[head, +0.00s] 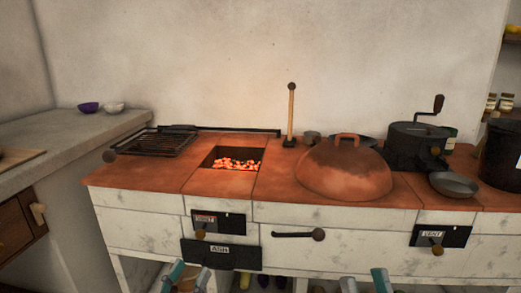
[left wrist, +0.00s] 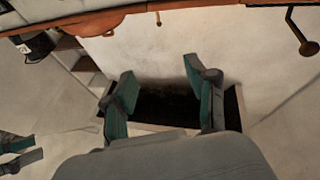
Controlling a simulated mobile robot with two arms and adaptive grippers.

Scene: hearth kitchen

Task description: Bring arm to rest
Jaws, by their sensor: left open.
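My left gripper (head: 188,276) shows at the bottom edge of the head view, in front of the stove's lower front. In the left wrist view its two green-padded fingers (left wrist: 163,95) stand apart with nothing between them. My right gripper (head: 365,283) is at the bottom edge further right, its two fingertips apart and nothing seen between them. It also appears in the left wrist view (left wrist: 20,152) at the lower left edge. Most of both arms is outside the head view.
The white stove with a copper-coloured top (head: 225,186) holds glowing coals (head: 236,164), a grill rack (head: 160,142), a copper dome lid (head: 345,172), a black pot with a crank (head: 413,140) and a small pan (head: 453,185). Handles (head: 298,235) stick out in front. A grey counter (head: 60,140) is at left.

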